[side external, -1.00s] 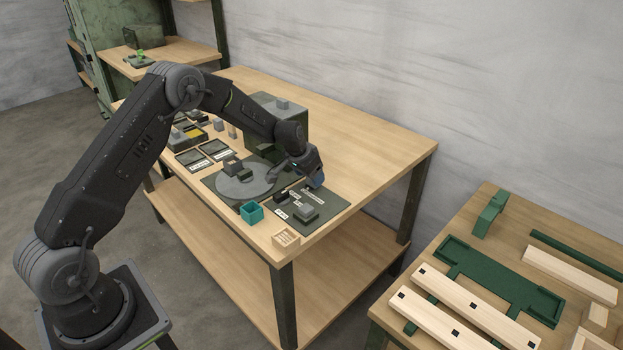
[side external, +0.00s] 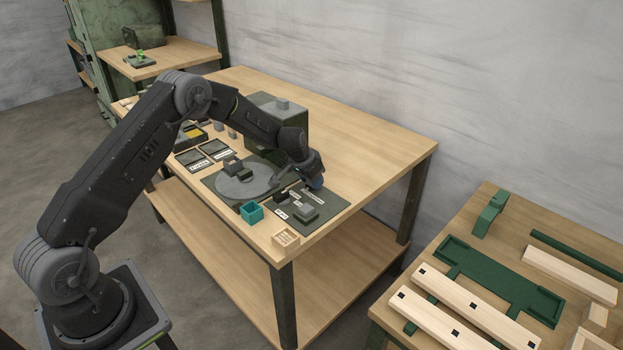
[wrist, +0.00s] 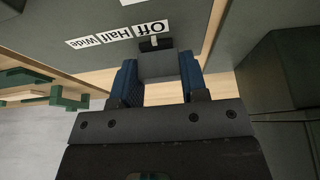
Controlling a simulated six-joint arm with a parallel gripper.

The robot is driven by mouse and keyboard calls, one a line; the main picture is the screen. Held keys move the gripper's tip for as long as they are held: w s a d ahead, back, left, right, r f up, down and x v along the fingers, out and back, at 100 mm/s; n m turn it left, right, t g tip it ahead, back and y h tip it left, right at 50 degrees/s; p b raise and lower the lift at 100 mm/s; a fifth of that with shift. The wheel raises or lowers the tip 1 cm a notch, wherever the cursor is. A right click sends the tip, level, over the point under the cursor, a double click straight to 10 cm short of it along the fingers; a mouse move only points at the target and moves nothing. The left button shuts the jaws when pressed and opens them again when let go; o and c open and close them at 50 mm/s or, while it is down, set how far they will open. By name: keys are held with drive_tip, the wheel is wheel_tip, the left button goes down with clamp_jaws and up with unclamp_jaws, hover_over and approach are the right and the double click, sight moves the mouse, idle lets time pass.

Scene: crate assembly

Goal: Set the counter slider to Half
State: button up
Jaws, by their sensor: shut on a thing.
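The counter slider's grey block (wrist: 158,65) is between the blue fingers of my gripper (wrist: 160,80) in the wrist view. A dark piece with a pale mark (wrist: 154,43) shows just beyond it, beside the Off end of the label strip (wrist: 118,34). The strip reads Off, Half, Wide. My gripper is shut on the slider block. In the side external view my gripper (side external: 315,183) is low over the right part of the dark panel (side external: 335,209), and its fingers hide the slider there.
A round grey plate (side external: 243,182) and a big dark green box (side external: 262,115) are near the gripper. A teal bin (side external: 251,213) and a small wooden crate (side external: 286,239) stand at the front edge. The table's right rear is clear.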

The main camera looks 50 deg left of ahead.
sight(322, 190)
clamp_jaws()
drive_tip(key=shift+d, duration=1.5)
drive_tip(key=o, duration=0.8)
unclamp_jaws()
drive_tip(key=shift+o, duration=0.2)
drive_tip(key=v, duration=1.4)
